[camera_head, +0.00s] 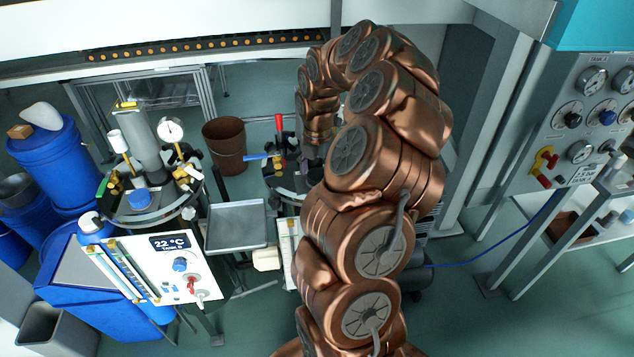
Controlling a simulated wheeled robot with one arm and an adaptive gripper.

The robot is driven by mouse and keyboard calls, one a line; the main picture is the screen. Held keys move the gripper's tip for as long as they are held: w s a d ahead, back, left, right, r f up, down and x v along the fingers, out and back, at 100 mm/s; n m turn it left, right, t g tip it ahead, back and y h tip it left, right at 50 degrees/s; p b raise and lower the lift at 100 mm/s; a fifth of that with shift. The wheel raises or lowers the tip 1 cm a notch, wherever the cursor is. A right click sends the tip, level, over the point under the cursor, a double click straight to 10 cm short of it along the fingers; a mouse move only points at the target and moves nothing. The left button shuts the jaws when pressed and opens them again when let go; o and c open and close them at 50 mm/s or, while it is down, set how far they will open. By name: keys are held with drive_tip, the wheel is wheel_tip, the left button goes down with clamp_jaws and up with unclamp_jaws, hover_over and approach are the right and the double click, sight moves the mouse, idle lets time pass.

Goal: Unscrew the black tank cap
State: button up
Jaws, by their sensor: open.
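My copper-coloured arm rises from the bottom centre, bends over at the top and comes down at its far end. My gripper (309,152) is small and dark there, over the second tank top (284,184), and it is open. Its fingertips are hard to make out, and I see nothing held in it. This tank top carries a red-handled valve (279,124) and a blue lever (262,157). I cannot make out a black cap; my arm hides the right part of this tank. The left tank (148,208) shows a blue cap (139,198).
A grey tray (236,225) lies between the two tanks. A display panel (150,265) reading 22 °C stands in front of the left tank. Blue barrels (52,155) stand at far left, a brown bucket (225,146) behind. A gauge panel (590,120) is at right.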

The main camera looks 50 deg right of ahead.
drive_tip(key=shift+f+m, duration=0.1)
drive_tip(key=shift+m, duration=0.5)
drive_tip(key=shift+w+f+m+b, duration=0.1)
drive_tip(key=shift+f+m+b, duration=0.05)
drive_tip(key=shift+m+b, duration=1.5)
drive_tip(key=shift+m, duration=0.15)
drive_tip(key=shift+m+b, duration=0.8)
drive_tip(key=shift+r+m+b, duration=0.2)
drive_tip(key=shift+m+b, duration=0.2)
drive_tip(key=shift+m, duration=0.5)
drive_tip(key=c, duration=1.1)
drive_tip(key=shift+r, duration=0.1)
